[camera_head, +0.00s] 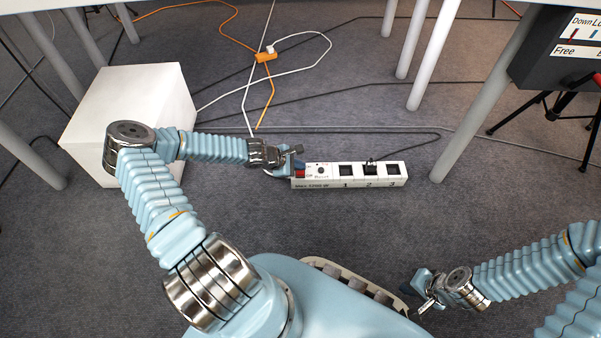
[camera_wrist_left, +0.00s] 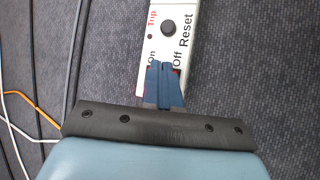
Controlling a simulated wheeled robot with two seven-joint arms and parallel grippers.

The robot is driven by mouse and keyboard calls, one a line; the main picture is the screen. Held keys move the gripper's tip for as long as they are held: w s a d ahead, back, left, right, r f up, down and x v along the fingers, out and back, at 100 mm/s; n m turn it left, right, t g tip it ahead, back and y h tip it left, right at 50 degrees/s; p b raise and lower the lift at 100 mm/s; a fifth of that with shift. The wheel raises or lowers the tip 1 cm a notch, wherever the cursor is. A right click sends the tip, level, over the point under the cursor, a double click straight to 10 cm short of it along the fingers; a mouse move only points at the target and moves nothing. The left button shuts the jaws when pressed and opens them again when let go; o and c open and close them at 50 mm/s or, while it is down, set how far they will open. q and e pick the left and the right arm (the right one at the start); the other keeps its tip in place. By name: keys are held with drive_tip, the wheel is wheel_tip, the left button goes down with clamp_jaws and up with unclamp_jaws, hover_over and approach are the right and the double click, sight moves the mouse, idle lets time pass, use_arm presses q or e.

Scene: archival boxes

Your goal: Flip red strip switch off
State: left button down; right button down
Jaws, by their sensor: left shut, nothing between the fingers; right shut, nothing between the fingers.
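A white power strip (camera_head: 333,182) lies on the carpet, with a Reset button and several numbered sockets. Its red switch (camera_head: 300,174) is at the left end. My left gripper (camera_head: 297,160) is shut and empty, with its fingertips at that end of the strip. In the left wrist view, the blue fingers (camera_wrist_left: 165,82) are over the switch area between the "On" and "Off" labels. They hide most of the switch, so its position cannot be told, nor whether they touch it. My right gripper (camera_head: 423,292) is shut and empty, low at the right, away from the strip.
A white box (camera_head: 125,95) stands left, behind my left arm. A black plug (camera_head: 370,166) sits in the strip with its cable running back. Orange and white cables and an orange connector (camera_head: 265,57) lie behind. Table legs (camera_head: 485,95) stand right. Carpet in front is partly clear.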

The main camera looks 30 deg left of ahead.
sight(298, 172)
use_arm(q)
drive_tip(key=shift+f, duration=0.1)
idle(0.7)
drive_tip(key=shift+f, duration=0.3)
drive_tip(key=shift+f+b, duration=0.4)
idle(0.5)
drive_tip(key=shift+r, duration=0.1)
drive_tip(key=shift+r+p, duration=0.7)
drive_tip(key=shift+p, duration=0.05)
drive_tip(key=r+p, duration=0.4)
drive_tip(key=r, duration=0.1)
drive_tip(key=shift+w+a, duration=0.2)
drive_tip(key=shift+w, duration=0.1)
idle(0.6)
